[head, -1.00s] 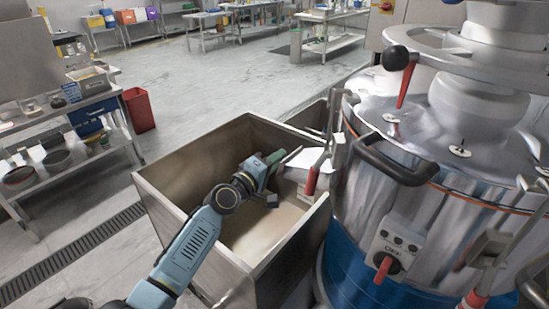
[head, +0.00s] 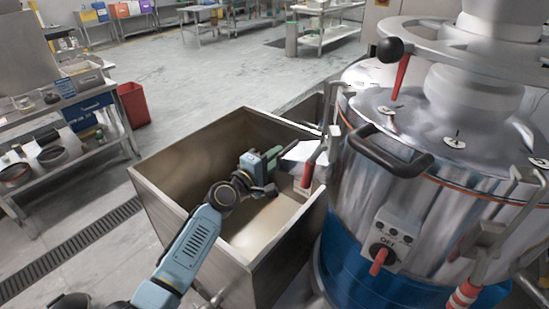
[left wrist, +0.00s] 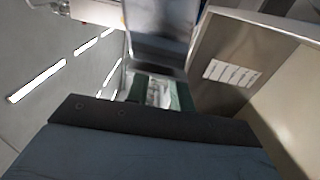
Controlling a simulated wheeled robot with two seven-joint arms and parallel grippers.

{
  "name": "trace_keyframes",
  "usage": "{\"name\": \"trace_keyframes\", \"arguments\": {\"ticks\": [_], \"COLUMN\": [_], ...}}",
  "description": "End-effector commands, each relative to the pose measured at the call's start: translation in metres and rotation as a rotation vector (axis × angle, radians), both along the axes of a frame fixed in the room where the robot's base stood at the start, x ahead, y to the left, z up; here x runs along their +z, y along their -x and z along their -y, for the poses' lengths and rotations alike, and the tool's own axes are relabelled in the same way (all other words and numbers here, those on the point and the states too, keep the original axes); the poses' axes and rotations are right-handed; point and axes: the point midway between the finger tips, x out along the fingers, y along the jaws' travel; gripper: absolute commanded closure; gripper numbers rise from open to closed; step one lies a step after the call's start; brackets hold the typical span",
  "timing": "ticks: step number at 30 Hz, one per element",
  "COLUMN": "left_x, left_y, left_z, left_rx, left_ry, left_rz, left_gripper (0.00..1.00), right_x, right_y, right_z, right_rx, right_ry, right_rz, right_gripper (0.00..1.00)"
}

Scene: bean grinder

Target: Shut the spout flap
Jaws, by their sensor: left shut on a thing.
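The grinder (head: 385,175) is a large steel drum with a blue base on the right. Its spout with the pale flap (head: 302,151) juts from the drum's left side over the bin. My left gripper (head: 277,158) reaches across the bin to this flap and is shut at its left edge. In the left wrist view, the green fingertips (left wrist: 160,92) close around a small pale piece. The gripper's body hides most of the contact, and the flap's exact angle cannot be told. My right gripper is out of view.
An open steel bin (head: 165,195) stands under the spout, its walls around my left forearm. A red-handled lever (head: 308,173) stands close right of the gripper. A black handle (head: 385,150) juts from the drum. Open floor lies behind the bin.

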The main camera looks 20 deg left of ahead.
Motion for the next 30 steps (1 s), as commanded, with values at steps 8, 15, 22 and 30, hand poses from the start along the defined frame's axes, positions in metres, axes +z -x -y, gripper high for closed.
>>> {"name": "trace_keyframes", "arguments": {"ticks": [8,15,22,30], "left_x": [-0.001,-0.001,-0.001,-0.002], "left_y": [0.0,0.001,0.023,0.079], "left_z": [0.001,0.0,-0.008,-0.028], "left_rx": [-0.001,-0.001,-0.001,-0.002], "left_ry": [0.0,0.0,-0.001,-0.003], "left_rz": [-0.003,-0.001,-0.003,-0.003], "left_gripper": [0.56,0.56,0.56,0.56], "right_x": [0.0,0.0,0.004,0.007], "right_y": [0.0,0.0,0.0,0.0], "right_z": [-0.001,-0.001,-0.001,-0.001], "right_rx": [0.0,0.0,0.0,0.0], "right_ry": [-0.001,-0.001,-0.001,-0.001], "right_rz": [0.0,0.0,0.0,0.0], "right_gripper": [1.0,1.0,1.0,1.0]}}
